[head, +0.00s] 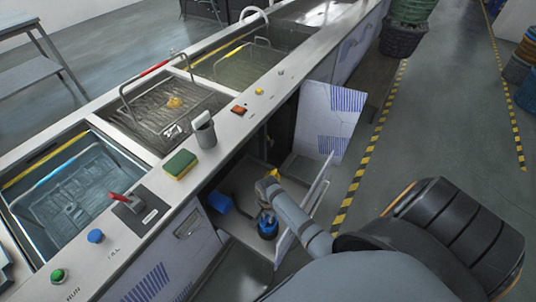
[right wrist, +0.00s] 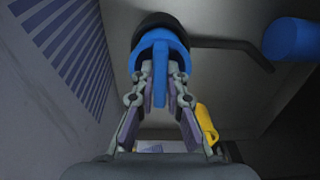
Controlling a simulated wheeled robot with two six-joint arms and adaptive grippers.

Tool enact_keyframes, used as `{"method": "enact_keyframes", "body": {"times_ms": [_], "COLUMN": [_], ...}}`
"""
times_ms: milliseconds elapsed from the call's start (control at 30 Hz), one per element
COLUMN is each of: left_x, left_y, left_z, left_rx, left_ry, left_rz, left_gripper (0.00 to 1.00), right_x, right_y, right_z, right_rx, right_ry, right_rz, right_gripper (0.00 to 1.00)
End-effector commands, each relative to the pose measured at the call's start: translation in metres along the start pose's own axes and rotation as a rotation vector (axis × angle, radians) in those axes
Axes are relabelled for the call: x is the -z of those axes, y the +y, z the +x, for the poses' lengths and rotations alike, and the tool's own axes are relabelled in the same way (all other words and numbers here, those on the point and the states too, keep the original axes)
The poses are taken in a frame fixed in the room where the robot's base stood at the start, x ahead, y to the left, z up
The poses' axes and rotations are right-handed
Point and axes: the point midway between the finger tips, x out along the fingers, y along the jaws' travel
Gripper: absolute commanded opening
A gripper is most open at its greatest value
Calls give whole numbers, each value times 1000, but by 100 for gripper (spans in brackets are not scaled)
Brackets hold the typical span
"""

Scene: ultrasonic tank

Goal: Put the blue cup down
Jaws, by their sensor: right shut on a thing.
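The blue cup (head: 268,228), blue with a black part, is inside the open cabinet under the counter. My right gripper (head: 267,207) reaches down to it from above. In the right wrist view, the fingers of my right gripper (right wrist: 161,98) are shut on the upright blue part of the blue cup (right wrist: 160,48), whose black part shows beyond. The cup is at or close to the cabinet floor; I cannot tell whether it touches. My left gripper is not in view.
A blue cylinder (head: 221,203) lies left of the cup, also in the right wrist view (right wrist: 291,40). An open cabinet door (head: 303,222) stands close to my right arm. A yellow thing (right wrist: 207,122) is beside the fingers. The counter holds a sponge (head: 180,164) and a metal cup (head: 205,134).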

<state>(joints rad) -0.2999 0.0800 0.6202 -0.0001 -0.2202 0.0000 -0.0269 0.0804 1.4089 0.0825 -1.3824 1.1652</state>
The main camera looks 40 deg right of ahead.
Motion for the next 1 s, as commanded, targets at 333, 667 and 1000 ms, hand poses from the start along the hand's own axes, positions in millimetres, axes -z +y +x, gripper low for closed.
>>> {"method": "enact_keyframes", "body": {"times_ms": [333, 667, 1000], "left_x": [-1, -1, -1], "left_y": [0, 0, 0], "left_z": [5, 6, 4], "left_rx": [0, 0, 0], "left_ry": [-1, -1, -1], "left_rz": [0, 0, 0], "left_gripper": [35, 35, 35], "right_x": [0, 0, 0], "right_y": [0, 0, 0], "right_z": [21, 24, 21], "right_rx": [1, 0, 1], "right_ry": [1, 1, 1], "right_rz": [-1, -1, -1], "right_gripper": [0, 33, 35]}}
